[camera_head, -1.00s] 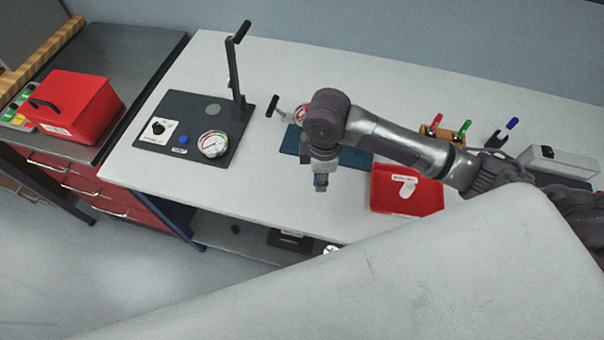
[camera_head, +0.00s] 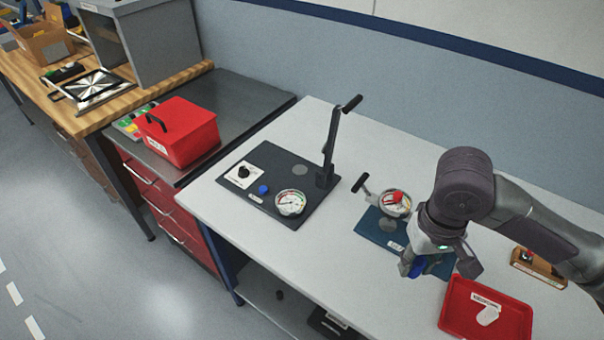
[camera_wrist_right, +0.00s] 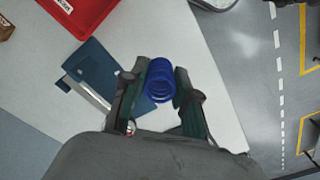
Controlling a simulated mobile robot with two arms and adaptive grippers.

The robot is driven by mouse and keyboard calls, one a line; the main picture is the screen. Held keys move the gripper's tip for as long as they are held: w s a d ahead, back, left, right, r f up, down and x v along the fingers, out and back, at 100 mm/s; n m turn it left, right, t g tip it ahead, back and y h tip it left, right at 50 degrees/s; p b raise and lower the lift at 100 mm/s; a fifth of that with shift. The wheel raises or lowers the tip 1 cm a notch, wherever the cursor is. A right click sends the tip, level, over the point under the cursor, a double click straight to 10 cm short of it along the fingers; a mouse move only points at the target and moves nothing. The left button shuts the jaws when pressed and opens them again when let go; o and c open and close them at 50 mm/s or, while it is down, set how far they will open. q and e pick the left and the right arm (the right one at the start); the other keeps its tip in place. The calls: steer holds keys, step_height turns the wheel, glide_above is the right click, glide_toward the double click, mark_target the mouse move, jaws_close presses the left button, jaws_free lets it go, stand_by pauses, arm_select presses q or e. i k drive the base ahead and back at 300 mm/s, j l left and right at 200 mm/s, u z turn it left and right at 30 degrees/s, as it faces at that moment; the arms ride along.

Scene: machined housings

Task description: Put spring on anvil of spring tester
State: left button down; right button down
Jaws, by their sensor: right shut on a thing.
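A blue coil spring (camera_wrist_right: 160,80) sits between the fingers of my right gripper (camera_wrist_right: 162,88) in the right wrist view. The right gripper (camera_head: 436,266) is shut on it, above the blue plate and near the red tray in the head view. A dark base plate (camera_head: 268,165) carries a tall black lever (camera_head: 333,140), a dial gauge (camera_head: 290,203), a blue button and a flat grey disc (camera_head: 300,170). A blue plate (camera_head: 377,228) carries a second dial (camera_head: 395,205), a crank handle and a round grey foot. No spring lies on the grey disc. My left gripper is out of view.
A red tray (camera_head: 457,312) with a white label stands at the table's front right. A wooden block (camera_head: 540,268) is at the right. A red toolbox (camera_head: 180,130) sits on the cabinet at left.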

mark_target(300, 169)
steer(key=i+j+z, duration=0.2)
steer(key=i+j, duration=0.15)
steer(key=j, duration=0.3)
steer(key=i+j+z, duration=0.1)
steer(key=j, duration=0.25)
steer(key=i+j, duration=0.2)
steer(key=j, duration=0.15)
steer(key=i+j+z, duration=0.15)
steer(key=j, duration=0.2)
steer(key=i+j+z, duration=0.1)
steer(key=j, duration=0.25)
steer(key=i+j+z, duration=0.1)
steer(key=j, duration=0.3)
